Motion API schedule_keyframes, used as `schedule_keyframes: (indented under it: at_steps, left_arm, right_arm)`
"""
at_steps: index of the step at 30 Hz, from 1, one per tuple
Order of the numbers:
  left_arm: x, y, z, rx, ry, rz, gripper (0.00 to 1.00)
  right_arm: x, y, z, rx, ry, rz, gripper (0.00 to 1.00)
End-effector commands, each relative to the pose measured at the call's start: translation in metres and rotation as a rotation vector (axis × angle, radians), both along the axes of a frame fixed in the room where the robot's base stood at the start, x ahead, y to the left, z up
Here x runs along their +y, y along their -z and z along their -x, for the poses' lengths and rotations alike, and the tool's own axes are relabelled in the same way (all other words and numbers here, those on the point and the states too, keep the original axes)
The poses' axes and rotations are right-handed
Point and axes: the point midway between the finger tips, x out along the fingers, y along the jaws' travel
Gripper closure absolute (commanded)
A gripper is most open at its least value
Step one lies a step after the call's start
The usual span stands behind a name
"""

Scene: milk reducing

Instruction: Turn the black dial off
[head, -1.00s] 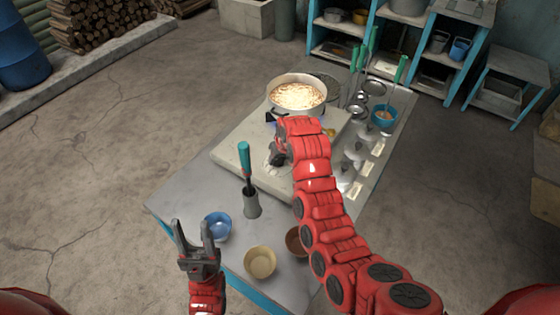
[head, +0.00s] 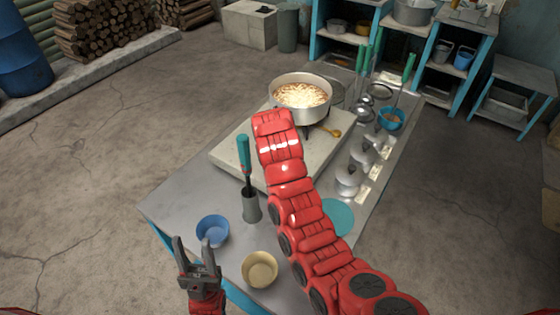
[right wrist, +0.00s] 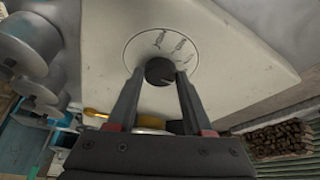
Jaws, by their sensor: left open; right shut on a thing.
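The black dial (right wrist: 160,70) sits on a round white plate (right wrist: 185,47) with dark markings, on the pale stove block. In the right wrist view my right gripper (right wrist: 158,78) has a finger on each side of the dial and is shut on it. In the head view my right arm hides the dial and this gripper. The pale stove block (head: 235,148) carries a pot (head: 300,111) of light-coloured food at its far end. My left gripper (head: 197,252) is open and empty near the table's front left edge.
A blue bowl (head: 212,231), a yellow bowl (head: 259,270) and a grey holder (head: 251,207) with a teal-handled tool stand near my left gripper. Metal canisters (head: 348,180), a teal disc (head: 338,217) and a blue-green bowl (head: 390,118) are on the right.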

Motion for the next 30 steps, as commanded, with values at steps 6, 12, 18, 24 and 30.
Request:
schedule_keyframes:
  at_steps: [6,12,18,24,30]
  left_arm:
    - [0.0,0.0016,0.0,0.0,0.0,0.0,0.5]
    - [0.0,0.0014,0.0,0.0,0.0,0.0,0.5]
    - [0.0,0.0015,0.0,0.0,0.0,0.0,0.5]
    - [0.0,0.0014,0.0,0.0,0.0,0.0,0.5]
    - [0.0,0.0027,0.0001,0.0,0.0,0.0,0.5]
  right_arm:
    - [-0.0001,0.0004,0.0002,0.001,0.012,0.0,1.0]
    - [-0.0001,0.0004,0.0002,0.001,0.012,-0.001,1.0]
    - [-0.0002,0.0004,0.0002,0.002,0.011,-0.001,0.22]
    - [-0.0001,0.0002,0.0002,0.001,0.011,0.0,0.19]
    - [0.0008,-0.0051,0.0018,0.0,0.009,-0.001,0.19]
